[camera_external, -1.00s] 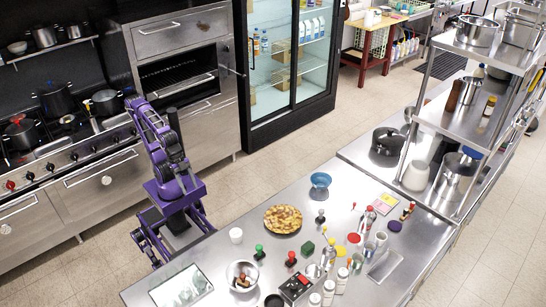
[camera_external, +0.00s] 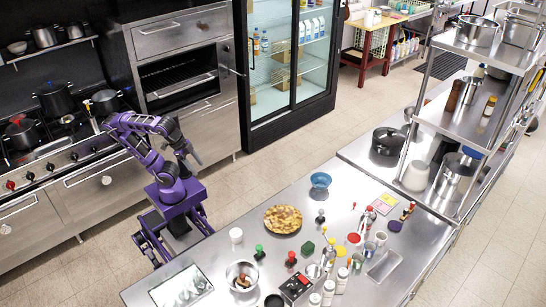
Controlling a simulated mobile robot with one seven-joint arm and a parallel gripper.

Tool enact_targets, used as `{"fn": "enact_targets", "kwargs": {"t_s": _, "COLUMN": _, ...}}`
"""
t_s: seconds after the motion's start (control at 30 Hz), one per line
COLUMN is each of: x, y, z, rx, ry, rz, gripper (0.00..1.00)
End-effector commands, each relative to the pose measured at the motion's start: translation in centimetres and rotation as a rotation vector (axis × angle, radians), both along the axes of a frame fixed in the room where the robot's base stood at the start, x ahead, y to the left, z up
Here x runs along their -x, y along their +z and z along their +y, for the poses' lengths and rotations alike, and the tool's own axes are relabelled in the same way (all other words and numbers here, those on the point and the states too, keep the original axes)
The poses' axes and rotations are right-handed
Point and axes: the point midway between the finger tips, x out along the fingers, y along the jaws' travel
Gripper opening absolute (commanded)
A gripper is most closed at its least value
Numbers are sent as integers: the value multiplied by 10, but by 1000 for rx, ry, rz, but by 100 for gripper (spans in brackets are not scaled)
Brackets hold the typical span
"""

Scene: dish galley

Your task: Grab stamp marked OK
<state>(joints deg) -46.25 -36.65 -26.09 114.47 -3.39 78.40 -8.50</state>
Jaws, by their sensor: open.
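Several stamp-like objects with knobbed handles stand on the steel counter (camera_external: 345,205). One has a green knob (camera_external: 259,250), one a red knob (camera_external: 291,258), and one a dark handle (camera_external: 320,215). Another upright piece with a red and brown handle (camera_external: 407,211) stands at the counter's right. No OK marking is legible at this size, so I cannot tell which one bears it. My gripper (camera_external: 196,155) is open and empty. It is raised in the air left of the counter, well apart from all the stamps.
A steel shelf unit (camera_external: 480,125) rises at right. The counter's back middle is fairly clear.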

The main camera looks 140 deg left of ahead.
Motion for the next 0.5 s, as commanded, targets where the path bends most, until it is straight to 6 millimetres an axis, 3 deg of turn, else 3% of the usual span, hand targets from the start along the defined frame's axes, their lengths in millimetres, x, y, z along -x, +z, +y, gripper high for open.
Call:
{"fn": "enact_targets", "kwargs": {"t_s": 0.03, "x": -30, "y": 20, "z": -4, "rx": -46, "ry": 21, "rz": -52, "gripper": 61}}
{"fn": "enact_targets", "kwargs": {"t_s": 0.1, "x": -70, "y": 46, "z": -17, "rx": -93, "ry": 41, "rz": -140, "gripper": 61}}
{"fn": "enact_targets", "kwargs": {"t_s": 0.3, "x": -174, "y": 121, "z": -70, "rx": -93, "ry": 56, "rz": -436, "gripper": 61}}
{"fn": "enact_targets", "kwargs": {"t_s": 0.4, "x": -208, "y": 158, "z": -96, "rx": -34, "ry": 56, "rz": -579, "gripper": 61}}
{"fn": "enact_targets", "kwargs": {"t_s": 0.5, "x": -229, "y": 191, "z": -115, "rx": 42, "ry": 61, "rz": -697, "gripper": 61}}
